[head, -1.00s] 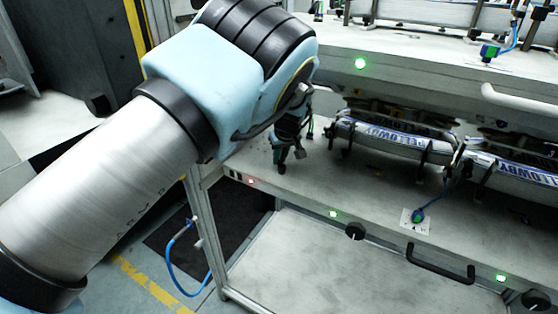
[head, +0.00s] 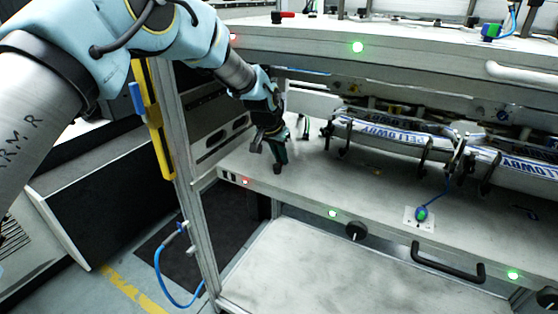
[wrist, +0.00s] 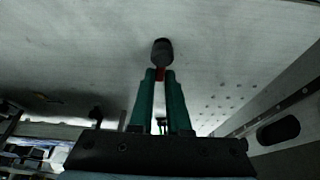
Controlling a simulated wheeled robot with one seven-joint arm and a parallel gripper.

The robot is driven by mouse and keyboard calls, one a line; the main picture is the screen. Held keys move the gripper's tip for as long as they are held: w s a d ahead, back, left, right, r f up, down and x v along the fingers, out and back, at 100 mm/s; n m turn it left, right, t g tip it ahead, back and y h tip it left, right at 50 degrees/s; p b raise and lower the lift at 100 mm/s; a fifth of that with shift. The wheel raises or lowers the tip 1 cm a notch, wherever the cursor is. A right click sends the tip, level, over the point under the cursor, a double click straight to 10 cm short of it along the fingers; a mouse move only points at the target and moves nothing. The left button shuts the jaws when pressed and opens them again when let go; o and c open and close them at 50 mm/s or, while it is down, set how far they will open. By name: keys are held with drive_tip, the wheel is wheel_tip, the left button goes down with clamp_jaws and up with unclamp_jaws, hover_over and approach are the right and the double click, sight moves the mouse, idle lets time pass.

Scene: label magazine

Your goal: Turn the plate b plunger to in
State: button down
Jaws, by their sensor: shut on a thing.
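The plate b plunger shows in the wrist view as a dark rounded knob (wrist: 162,50) with a red part behind it, against the pale metal shelf. My gripper (wrist: 160,76) has its two green fingers closed on the red part. In the head view my gripper (head: 277,160) reaches down to the left end of the lower shelf, and the dark knob (head: 277,169) shows just at its fingertips. The fingers hide most of the plunger, so I cannot tell its turned position.
Label rolls or magazines (head: 385,135) lie in dark holders to the right of my gripper. A blue-green plug on a cable (head: 421,213) sits on the shelf. A frame post (head: 190,180) stands close on the left. A black handle (head: 447,262) juts from the front edge.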

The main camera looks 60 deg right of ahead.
drive_tip(key=m, duration=0.1)
drive_tip(key=m+g, duration=0.1)
drive_tip(key=m, duration=0.2)
drive_tip(key=shift+s+a+m+g+b, duration=0.1)
drive_tip(key=shift+s+m+g+b, duration=0.2)
drive_tip(key=shift+g+b, duration=0.1)
drive_tip(key=m, duration=0.1)
drive_tip(key=m+g+y, duration=0.1)
drive_tip(key=m, duration=0.2)
drive_tip(key=shift+s+a+m+y, duration=0.2)
drive_tip(key=shift+s+m+y, duration=0.1)
drive_tip(key=m, duration=0.1)
drive_tip(key=m+y, duration=0.1)
drive_tip(key=m, duration=0.1)
drive_tip(key=m+g, duration=0.1)
drive_tip(key=shift+s+a+y, duration=0.2)
drive_tip(key=shift+a+y, duration=0.1)
drive_tip(key=shift+a+m+y, duration=0.15)
drive_tip(key=shift+m+y, duration=0.2)
drive_tip(key=shift+m, duration=0.65)
drive_tip(key=shift+a+m+y, duration=0.15)
drive_tip(key=shift+m+y, duration=0.2)
drive_tip(key=shift+m, duration=0.65)
drive_tip(key=shift+f, duration=0.1)
drive_tip(key=c, duration=0.9)
unclamp_jaws()
